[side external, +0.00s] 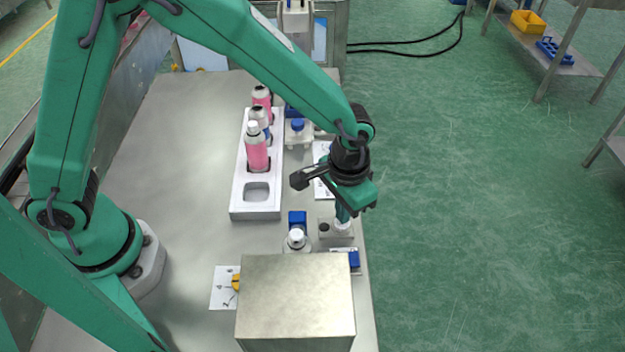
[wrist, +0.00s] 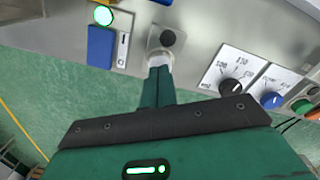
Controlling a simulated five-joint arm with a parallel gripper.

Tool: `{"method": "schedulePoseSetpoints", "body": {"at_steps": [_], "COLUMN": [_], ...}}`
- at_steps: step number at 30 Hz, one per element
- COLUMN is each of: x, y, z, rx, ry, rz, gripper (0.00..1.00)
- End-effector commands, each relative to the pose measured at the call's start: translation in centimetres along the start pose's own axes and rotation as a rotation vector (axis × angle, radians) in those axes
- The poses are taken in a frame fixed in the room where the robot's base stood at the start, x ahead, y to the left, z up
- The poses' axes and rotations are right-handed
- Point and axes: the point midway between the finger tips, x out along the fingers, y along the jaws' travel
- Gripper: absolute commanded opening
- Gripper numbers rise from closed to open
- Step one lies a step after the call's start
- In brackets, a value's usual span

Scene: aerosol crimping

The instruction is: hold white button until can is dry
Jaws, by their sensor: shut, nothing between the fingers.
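My gripper (side external: 342,216) is shut and empty, pointing down at a small grey button box (side external: 326,232). Its fingertips (wrist: 160,78) meet the white button (wrist: 160,58) in the wrist view; whether the button is pushed in cannot be told. The white button also shows under the fingertips in the side view (side external: 343,227). A pink can (side external: 257,153) with a white top stands upright in the white rack (side external: 255,210).
A large metal box (side external: 296,300) stands at the table's front. More cans (side external: 262,98) stand farther back in the rack, whose front slot is empty.

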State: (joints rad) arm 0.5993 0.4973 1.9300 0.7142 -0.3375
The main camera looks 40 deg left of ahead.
Motion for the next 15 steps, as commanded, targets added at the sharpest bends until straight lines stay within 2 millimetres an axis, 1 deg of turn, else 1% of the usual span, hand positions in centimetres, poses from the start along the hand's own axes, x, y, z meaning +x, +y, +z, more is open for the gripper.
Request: {"method": "schedulePoseSetpoints", "body": {"at_steps": [15], "x": [0.65], "y": [0.00], "z": [0.01], "rx": [0.000], "ry": [-0.001], "rz": [0.000], "gripper": [0.00]}}
